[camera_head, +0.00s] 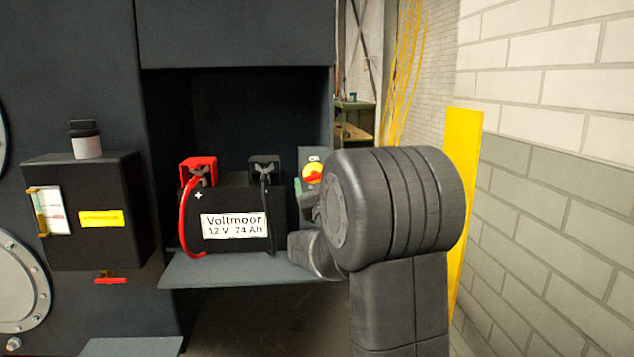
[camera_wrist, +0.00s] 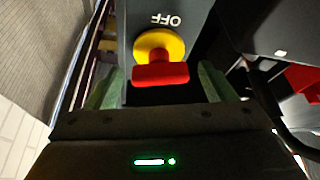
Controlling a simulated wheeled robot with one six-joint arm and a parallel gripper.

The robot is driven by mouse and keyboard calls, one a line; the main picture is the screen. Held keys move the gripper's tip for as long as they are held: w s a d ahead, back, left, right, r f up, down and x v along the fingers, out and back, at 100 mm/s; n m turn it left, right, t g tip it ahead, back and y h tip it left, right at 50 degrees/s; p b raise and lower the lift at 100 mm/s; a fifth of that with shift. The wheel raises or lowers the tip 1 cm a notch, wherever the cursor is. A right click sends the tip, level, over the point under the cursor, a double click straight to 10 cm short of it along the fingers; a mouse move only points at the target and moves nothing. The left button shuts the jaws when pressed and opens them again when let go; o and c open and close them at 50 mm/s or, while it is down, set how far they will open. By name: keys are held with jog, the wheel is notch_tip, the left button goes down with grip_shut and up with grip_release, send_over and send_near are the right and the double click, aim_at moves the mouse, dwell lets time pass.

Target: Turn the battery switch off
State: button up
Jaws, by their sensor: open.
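The battery switch has a yellow disc and a red handle (camera_wrist: 160,75). In the wrist view its handle is a bar lying crosswise, and the word OFF appears upside down on the grey plate (camera_wrist: 197,25) above the disc. In the head view the switch (camera_head: 313,174) shows just left of my arm, right of the battery. My gripper (camera_wrist: 161,70) is open, one greenish finger on each side of the red handle, with visible gaps. Whether the fingers reach as deep as the handle is unclear. In the head view my arm hides most of the gripper.
The black Voltmoor battery (camera_head: 235,205) with red and black cables sits on a grey shelf (camera_head: 235,272) in the recess. A black box (camera_head: 85,215) with a yellow label is at left. A yellow post (camera_head: 465,190) and block wall stand at right.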

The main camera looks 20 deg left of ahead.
jog(key=c, duration=1)
jog(key=shift+m+t+h+b, duration=0.4)
jog(key=shift+m+h+b, duration=0.15)
jog(key=shift+m+b, duration=0.55)
jog(key=shift+m+t+h+b, duration=0.4)
jog(key=shift+m+h+b, duration=0.25)
jog(key=shift+m, duration=0.75)
jog(key=o, duration=1)
